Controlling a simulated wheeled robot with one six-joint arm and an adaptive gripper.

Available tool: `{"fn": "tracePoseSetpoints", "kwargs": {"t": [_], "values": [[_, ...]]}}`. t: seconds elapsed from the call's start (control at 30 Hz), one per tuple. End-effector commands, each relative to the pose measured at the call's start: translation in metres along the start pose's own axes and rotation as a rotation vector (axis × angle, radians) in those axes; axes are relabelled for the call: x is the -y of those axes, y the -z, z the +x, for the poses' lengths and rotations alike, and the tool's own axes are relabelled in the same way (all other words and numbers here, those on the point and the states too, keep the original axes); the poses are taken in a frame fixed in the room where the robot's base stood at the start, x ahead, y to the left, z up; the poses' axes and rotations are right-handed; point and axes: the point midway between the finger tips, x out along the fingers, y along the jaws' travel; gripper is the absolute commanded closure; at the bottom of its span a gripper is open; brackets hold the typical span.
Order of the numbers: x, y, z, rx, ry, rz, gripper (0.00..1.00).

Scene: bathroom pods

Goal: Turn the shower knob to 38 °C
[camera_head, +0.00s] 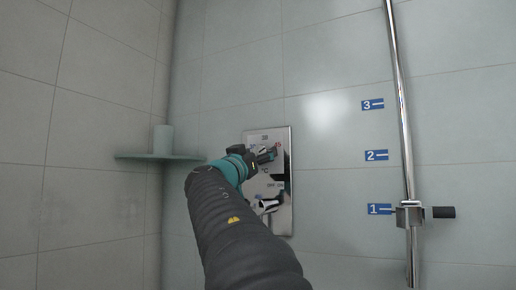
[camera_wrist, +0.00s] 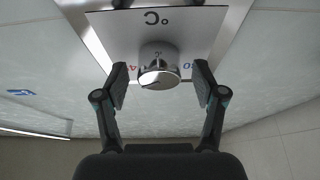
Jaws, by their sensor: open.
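The shower knob (camera_wrist: 159,72) is a round chrome knob with a dark line on its face, in the middle of the wrist view. A red number is partly visible on its left and a blue 30 on its right, upside down there. My gripper (camera_wrist: 160,76) is open, with one finger on each side of the knob; contact cannot be told. The knob sits on a shiny metal panel (camera_head: 283,222). In the head view my gripper (camera_head: 265,154) is at the panel's upper half and covers much of the knob. The pointer's exact reading cannot be told.
A second chrome control (camera_head: 265,205), marked OFF and ON, is lower on the panel. A corner shelf (camera_head: 135,156) with a pale cup-like object (camera_head: 163,139) is left. A vertical rail (camera_head: 402,110) with a sliding holder (camera_head: 409,215) and blue number labels stands right.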

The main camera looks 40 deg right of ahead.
Motion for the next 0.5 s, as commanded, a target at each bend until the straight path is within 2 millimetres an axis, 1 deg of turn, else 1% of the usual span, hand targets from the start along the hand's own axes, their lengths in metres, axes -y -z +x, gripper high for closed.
{"fn": "tracePoseSetpoints", "kwargs": {"t": [0.03, 0.23, 0.27, 0.5], "values": [[0.0, 0.0, -0.0002, 0.0, 0.0, 0.0, 0.38], [0.0002, 0.0001, -0.0004, 0.0, 0.0, 0.0, 0.88], [0.0002, 0.0001, -0.0004, 0.0, 0.0, 0.0, 0.9], [0.0002, -0.0002, -0.0007, 0.0, 0.007, -0.014, 0.9]]}}
